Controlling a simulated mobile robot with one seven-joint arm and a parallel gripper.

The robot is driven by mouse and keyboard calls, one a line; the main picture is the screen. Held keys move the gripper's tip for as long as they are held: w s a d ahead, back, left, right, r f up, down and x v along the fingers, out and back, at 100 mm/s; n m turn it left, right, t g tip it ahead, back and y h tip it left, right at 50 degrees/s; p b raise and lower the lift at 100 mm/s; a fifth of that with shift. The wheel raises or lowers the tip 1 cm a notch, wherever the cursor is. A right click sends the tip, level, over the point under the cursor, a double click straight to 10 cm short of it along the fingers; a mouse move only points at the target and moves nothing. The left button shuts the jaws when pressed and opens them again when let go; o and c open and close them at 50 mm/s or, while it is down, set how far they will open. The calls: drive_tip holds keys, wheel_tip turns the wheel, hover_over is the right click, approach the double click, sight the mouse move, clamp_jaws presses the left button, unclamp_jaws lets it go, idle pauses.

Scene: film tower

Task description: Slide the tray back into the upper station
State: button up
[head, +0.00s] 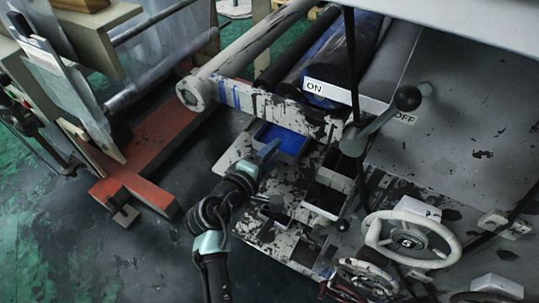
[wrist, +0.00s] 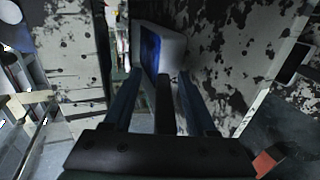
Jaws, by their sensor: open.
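The tray (head: 291,146) shows as a blue-lined, pale-rimmed shape under the rollers, in the upper opening of the worn white machine in the head view. In the wrist view the tray (wrist: 151,48) appears as a blue face with a white rim, just beyond the fingers. My gripper (head: 271,148) is at the left side of the tray in the head view. In the wrist view my gripper (wrist: 160,100) is open, its two dark fingers spread with a dark bar between them. I cannot tell whether a finger touches the tray.
A lower box-like station (head: 326,195) and a white handwheel (head: 408,241) lie below. A red base beam (head: 150,165) is on the left. Dark floor between is clear.

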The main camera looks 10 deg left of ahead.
drive_tip(key=v, duration=1.3)
drive_tip(key=shift+r, duration=0.1)
